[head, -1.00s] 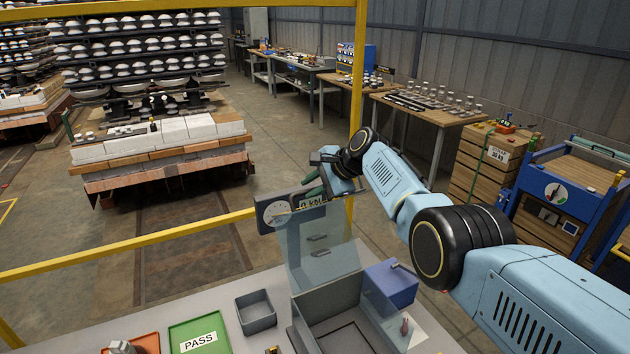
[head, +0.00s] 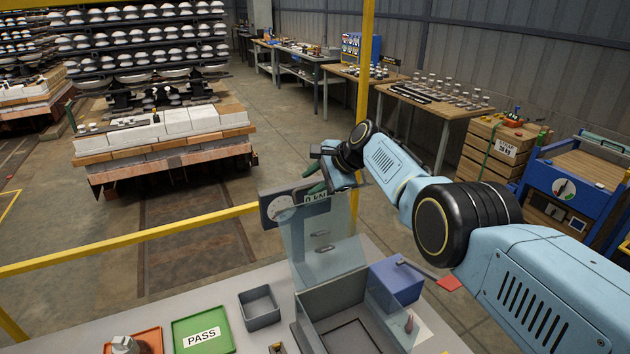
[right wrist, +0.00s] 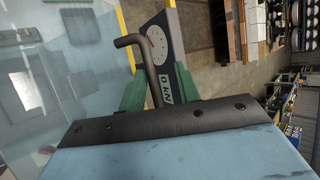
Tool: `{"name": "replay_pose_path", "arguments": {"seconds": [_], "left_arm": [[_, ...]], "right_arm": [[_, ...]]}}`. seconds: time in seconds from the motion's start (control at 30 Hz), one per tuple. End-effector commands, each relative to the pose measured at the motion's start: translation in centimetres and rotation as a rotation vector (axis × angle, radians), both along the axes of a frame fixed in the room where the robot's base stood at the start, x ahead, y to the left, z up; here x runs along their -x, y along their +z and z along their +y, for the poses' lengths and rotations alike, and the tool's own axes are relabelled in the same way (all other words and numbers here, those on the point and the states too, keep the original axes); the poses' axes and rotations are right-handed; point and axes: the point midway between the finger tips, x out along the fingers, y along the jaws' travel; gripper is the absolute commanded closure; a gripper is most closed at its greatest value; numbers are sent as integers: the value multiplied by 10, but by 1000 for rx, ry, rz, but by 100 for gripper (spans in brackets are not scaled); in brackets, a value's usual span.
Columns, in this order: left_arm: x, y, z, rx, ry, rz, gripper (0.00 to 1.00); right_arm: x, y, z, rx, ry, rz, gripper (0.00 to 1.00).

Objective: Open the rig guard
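The rig guard (head: 330,262) is a clear panel with small dark handles on its face. In the head view it stands raised, nearly upright, at the back of an open grey box (head: 333,292). My right gripper (head: 316,180) is at the guard's top edge, in front of the gauge panel (head: 281,206). In the right wrist view its green fingers (right wrist: 158,88) stand apart, with the "0 kN" display showing between them. A dark bent rod (right wrist: 146,55) passes between the fingers; I cannot tell whether they touch it. My left gripper is out of view.
A grey bin (head: 260,307), a green PASS tray (head: 201,335) and an orange tray (head: 146,341) are to the left. A yellow rail (head: 130,240) runs behind.

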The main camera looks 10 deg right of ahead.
Motion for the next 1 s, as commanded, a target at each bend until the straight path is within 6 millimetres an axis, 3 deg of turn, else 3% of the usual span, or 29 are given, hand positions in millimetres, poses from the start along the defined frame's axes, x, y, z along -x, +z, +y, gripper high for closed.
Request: {"name": "replay_pose_path", "arguments": {"seconds": [0.43, 0.7, 1.0], "left_arm": [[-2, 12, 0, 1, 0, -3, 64], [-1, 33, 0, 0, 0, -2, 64], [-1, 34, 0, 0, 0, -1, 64]], "right_arm": [[3, 6, -6, 7, 4, 3, 68], [13, 21, -17, 9, 3, 1, 68], [28, 46, -36, 7, 3, -3, 68]]}}
